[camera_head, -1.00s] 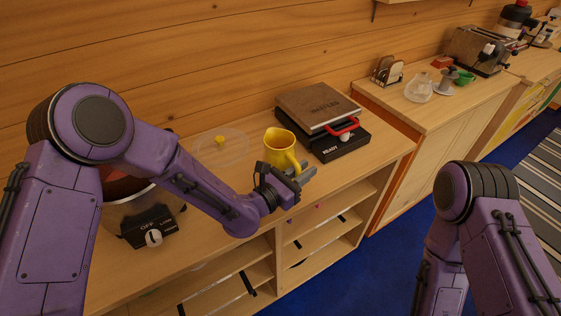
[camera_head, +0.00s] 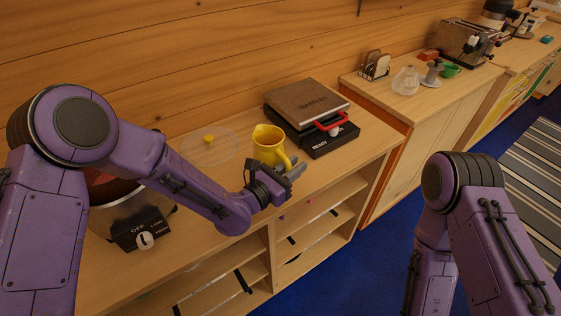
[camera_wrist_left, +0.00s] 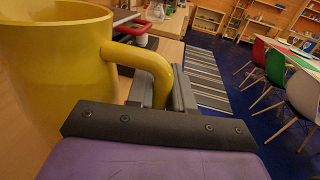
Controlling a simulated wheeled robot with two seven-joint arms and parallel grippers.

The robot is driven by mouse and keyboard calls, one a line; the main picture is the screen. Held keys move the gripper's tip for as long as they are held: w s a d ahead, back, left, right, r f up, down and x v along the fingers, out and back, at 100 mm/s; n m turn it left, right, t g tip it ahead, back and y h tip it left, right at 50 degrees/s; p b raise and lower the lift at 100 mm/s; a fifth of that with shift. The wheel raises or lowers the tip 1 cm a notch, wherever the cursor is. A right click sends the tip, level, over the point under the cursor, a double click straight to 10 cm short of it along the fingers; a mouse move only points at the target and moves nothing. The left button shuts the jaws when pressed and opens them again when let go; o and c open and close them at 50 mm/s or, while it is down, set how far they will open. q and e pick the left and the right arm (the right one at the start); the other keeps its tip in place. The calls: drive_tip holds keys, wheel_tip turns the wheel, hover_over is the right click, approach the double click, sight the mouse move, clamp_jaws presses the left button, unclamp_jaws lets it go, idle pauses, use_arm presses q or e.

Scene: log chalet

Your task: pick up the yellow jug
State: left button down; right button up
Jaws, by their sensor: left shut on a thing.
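The yellow jug (camera_head: 268,143) is upright at the counter, beside the waffle maker. I cannot tell whether its base touches the counter. My left gripper (camera_head: 284,176) is at the jug's right side and shut on its handle. In the left wrist view the jug (camera_wrist_left: 55,70) fills the left side, and its handle (camera_wrist_left: 150,62) runs down between the fingers of the left gripper (camera_wrist_left: 162,95). My right arm shows at the right of the head view, but its gripper is out of view.
The waffle maker (camera_head: 308,108) with a red handle stands right behind the jug. A clear lid (camera_head: 210,146) with a yellow knob lies to the left. A cooker pot (camera_head: 130,215) stands at the front left. A toast rack (camera_head: 375,66) and glass pot (camera_head: 405,82) stand farther right.

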sight(287, 163)
use_arm(q)
drive_tip(key=shift+r, duration=0.2)
wheel_tip(287, 163, up, 3)
drive_tip(key=shift+w+f, duration=0.1)
drive_tip(key=shift+f, duration=0.1)
drive_tip(key=s+a+r+p, duration=0.1)
drive_tip(key=s+r+p, duration=0.8)
drive_tip(key=s, duration=0.5)
drive_tip(key=shift+a+r+p, duration=0.4)
drive_tip(key=shift+r, duration=0.2)
